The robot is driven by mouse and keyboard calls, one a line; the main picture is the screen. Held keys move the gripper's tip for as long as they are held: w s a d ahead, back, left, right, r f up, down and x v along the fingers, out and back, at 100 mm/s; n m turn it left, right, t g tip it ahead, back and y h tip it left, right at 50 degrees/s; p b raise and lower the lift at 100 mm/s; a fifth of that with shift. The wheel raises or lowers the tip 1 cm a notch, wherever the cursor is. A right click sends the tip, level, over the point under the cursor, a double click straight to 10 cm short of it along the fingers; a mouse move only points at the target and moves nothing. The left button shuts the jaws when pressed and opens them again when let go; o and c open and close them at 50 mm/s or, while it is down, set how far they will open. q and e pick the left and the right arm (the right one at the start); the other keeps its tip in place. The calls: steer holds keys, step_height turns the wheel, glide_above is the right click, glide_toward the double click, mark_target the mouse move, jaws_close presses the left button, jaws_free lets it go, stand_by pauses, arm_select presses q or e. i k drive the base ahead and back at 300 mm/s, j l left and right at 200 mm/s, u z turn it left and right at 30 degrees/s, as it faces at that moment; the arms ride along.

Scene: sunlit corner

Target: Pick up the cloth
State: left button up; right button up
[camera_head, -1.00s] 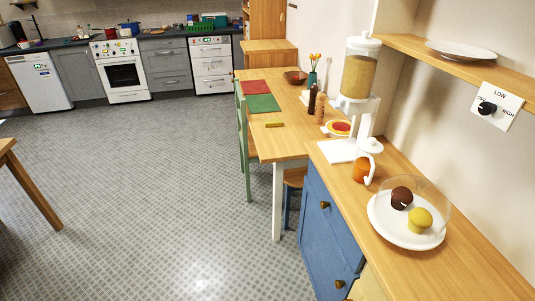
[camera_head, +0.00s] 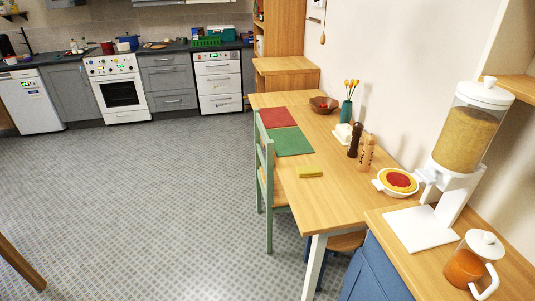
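A small yellow folded piece (camera_head: 310,171), which looks like the cloth, lies flat on the wooden table (camera_head: 335,200) near its left edge. It is too small to make out its weave. It lies in front of a green mat (camera_head: 293,141) and touches nothing else that I can see. Neither of my grippers shows in the head view.
A green chair (camera_head: 265,165) stands at the table's left side. A red mat (camera_head: 276,117), a bowl (camera_head: 323,105), a vase (camera_head: 346,112), two mills (camera_head: 355,140) and a white dish (camera_head: 397,182) stand on the table. A dispenser (camera_head: 466,130) and jug (camera_head: 470,268) are at right. The floor (camera_head: 130,200) is open at left.

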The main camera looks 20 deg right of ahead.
mark_target(309, 171)
steer(key=i+z, duration=0.15)
steer(key=i, duration=0.4)
steer(key=i+j+z, duration=0.15)
steer(key=i, duration=0.4)
steer(key=i+j+z, duration=0.1)
steer(key=i+z, duration=0.15)
steer(key=z, duration=0.2)
steer(key=i+j+z, duration=0.2)
steer(key=z, duration=0.25)
steer(key=i+j+z, duration=0.2)
steer(key=z, duration=0.25)
